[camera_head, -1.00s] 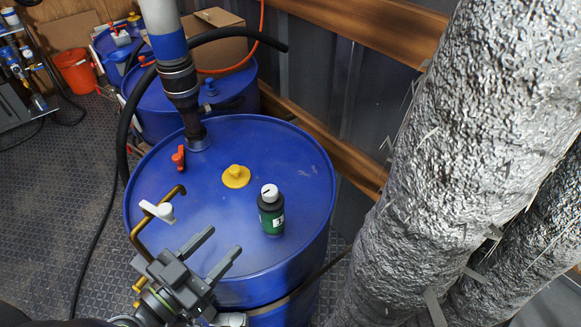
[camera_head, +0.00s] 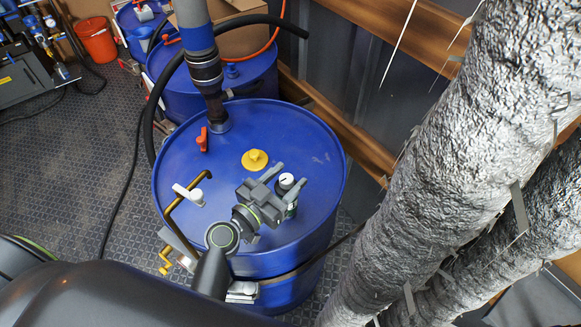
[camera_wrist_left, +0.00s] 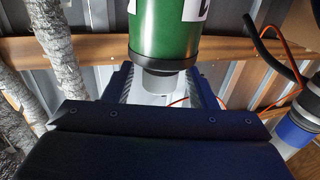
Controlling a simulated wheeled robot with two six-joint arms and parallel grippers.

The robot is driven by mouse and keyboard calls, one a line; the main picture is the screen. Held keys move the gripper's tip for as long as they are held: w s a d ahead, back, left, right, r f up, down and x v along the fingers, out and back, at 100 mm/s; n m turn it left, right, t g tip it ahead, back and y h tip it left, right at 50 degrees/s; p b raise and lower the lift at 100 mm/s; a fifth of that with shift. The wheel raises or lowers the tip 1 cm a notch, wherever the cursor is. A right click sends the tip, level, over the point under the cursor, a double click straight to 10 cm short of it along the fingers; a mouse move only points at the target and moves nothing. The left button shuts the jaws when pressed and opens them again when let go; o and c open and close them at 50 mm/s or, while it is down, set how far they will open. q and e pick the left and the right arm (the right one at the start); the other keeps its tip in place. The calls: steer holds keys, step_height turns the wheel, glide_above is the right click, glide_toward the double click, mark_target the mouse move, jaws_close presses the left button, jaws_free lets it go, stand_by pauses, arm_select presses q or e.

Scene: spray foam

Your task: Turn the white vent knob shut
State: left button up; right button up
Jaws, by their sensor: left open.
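A white vent knob (camera_head: 190,194) shaped like a small lever sits on a bent brass pipe at the left of the blue drum's (camera_head: 320,210) top. A dark green bottle (camera_wrist_left: 162,30) with a pale cap (camera_head: 286,180) stands on the drum lid, partly hidden by my gripper. My left gripper (camera_head: 284,179) is open, with its fingers on either side of the bottle's top in the head view. The left wrist view shows the bottle's cap end between the spread fingers; I cannot tell whether they touch it. My right gripper is not in view.
A yellow cap (camera_head: 255,160) and a red valve handle (camera_head: 202,140) sit on the lid. A thick hose with a blue pipe (camera_head: 199,40) enters at the back. Silver wrapped ducts (camera_head: 470,130) block the right. An orange bucket (camera_head: 96,40) stands far left.

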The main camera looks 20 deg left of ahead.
arm_select(q)
steer(key=shift+w+d, duration=0.3)
steer(key=shift+w, duration=0.45)
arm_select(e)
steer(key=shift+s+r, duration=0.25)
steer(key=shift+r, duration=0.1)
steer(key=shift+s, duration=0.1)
